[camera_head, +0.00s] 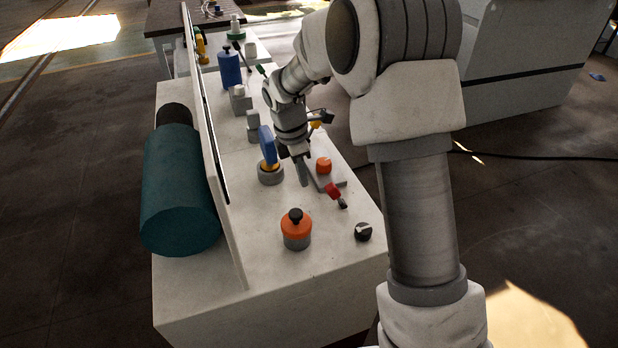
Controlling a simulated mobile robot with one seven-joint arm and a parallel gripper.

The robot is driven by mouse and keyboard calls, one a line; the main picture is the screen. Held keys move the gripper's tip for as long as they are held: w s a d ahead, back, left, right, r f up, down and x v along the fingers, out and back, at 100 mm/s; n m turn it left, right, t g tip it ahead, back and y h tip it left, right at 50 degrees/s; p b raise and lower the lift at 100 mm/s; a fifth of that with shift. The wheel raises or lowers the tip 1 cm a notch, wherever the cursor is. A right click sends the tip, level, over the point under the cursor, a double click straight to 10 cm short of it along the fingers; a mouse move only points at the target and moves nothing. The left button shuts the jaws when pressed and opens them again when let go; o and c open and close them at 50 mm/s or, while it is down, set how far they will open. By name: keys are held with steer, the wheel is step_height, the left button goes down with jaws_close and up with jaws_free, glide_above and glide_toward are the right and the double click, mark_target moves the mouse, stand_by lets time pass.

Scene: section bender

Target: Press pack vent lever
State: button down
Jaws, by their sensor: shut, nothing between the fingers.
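My gripper (303,176) points down over the front half of the white bench top, with its fingers together and nothing seen between them. Just right of the fingertips, a small lever with a red grip (333,190) and a dark end slants over a flat grey plate. A blue paddle-like handle (267,146) stands upright on a round grey base with a yellow collar, left of my gripper. No label is readable, so I cannot tell which one is the pack vent lever. Contact between the fingertips and the red-gripped lever cannot be made out.
An orange knob (323,166) stands right of my gripper. An orange-topped grey cylinder (296,229) and a black knob (363,232) stand nearer. A thin upright panel (219,170) runs along the left, with a teal tank (178,195) behind it. A blue bottle-like part (229,68) stands farther back.

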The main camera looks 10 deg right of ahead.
mark_target(337, 196)
steer(key=f, duration=0.5)
steer(key=d+f+b, duration=0.1)
steer(key=f, duration=0.1)
steer(key=shift+f, duration=0.3)
steer(key=d, duration=0.2)
steer(key=d+r, duration=0.1)
steer(key=shift+w, duration=0.35)
steer(key=shift+w+d+r, duration=0.1)
steer(key=shift+d+r, duration=0.1)
steer(key=shift+d, duration=0.2)
steer(key=shift+r, duration=0.1)
